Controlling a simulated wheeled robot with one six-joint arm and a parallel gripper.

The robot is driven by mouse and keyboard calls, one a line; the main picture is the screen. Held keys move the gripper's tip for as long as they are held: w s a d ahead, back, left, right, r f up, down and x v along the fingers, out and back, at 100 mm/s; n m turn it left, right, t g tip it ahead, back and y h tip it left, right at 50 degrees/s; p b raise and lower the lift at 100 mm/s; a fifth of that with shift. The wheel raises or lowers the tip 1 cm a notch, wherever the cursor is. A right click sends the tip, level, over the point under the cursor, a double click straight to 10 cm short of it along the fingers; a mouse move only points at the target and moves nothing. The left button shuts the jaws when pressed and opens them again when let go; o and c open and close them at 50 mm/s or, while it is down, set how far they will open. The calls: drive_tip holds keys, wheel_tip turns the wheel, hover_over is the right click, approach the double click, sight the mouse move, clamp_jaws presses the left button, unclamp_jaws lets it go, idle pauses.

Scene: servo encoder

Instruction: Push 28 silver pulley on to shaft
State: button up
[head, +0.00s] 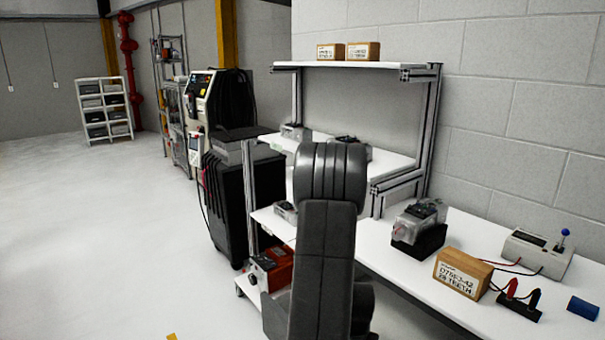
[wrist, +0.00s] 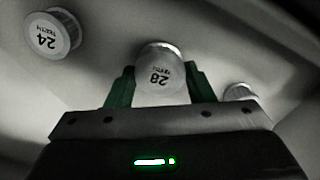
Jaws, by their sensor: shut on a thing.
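The silver pulley (wrist: 160,77) marked 28 sits between the two green fingers of my gripper (wrist: 160,90) in the wrist view. The gripper is shut on it, and its numbered face points toward the camera. The gripper's fingertips and the pulley do not show in the head view, where my dark arm fills the middle. A servo unit (head: 418,222) with a clear and grey body stands on a black block on the bench. I cannot make out a shaft in either view.
A pulley marked 24 (wrist: 52,36) lies upper left of the gripper, and another round part (wrist: 240,93) is at right.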

drive_tip(key=shift+r+p, duration=2)
drive_tip(key=shift+r, duration=1.3)
